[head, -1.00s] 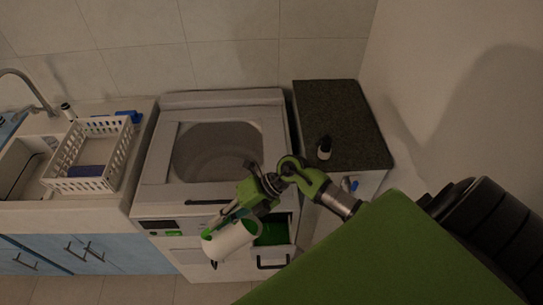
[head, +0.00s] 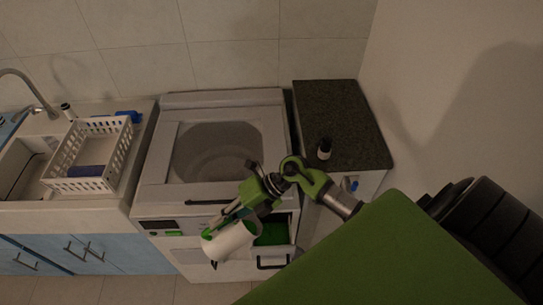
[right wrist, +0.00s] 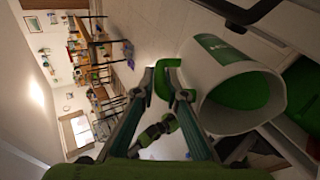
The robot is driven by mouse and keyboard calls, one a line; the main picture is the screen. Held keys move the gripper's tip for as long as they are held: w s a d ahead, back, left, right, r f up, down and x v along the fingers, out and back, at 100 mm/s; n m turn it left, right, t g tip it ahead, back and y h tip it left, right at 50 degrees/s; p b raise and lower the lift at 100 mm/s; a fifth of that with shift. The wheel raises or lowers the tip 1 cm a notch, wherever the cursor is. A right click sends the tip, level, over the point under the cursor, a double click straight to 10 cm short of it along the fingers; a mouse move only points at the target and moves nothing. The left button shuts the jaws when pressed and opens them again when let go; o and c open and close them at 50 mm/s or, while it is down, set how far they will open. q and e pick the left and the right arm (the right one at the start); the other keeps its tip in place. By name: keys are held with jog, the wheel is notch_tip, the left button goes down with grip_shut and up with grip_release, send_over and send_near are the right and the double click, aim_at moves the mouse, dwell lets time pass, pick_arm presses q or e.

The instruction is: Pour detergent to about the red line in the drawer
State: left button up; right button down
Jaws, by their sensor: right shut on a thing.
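My right gripper (head: 228,216) is shut on a white detergent container (head: 232,243), which it holds tilted in front of the washing machine (head: 163,190), just left of the open drawer (head: 293,230). Bright green shows inside the drawer. In the right wrist view, my right gripper's fingers (right wrist: 166,82) close at the side of the container (right wrist: 215,115). Its wide round mouth faces the drawer side, and green shows inside it. I cannot make out the red line or any falling stream. My left gripper is not in view.
A dark-topped cabinet (head: 338,105) stands right of the machine, with a small dark bottle (head: 324,148) on it. A white basket (head: 113,180) sits on the counter at left beside the sink. The wall is close on the right.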

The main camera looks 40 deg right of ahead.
jog(key=shift+s+d+r+y, duration=0.1)
jog(key=shift+d+r+y, duration=0.35)
jog(key=shift+r+y, duration=0.15)
dwell(2.9)
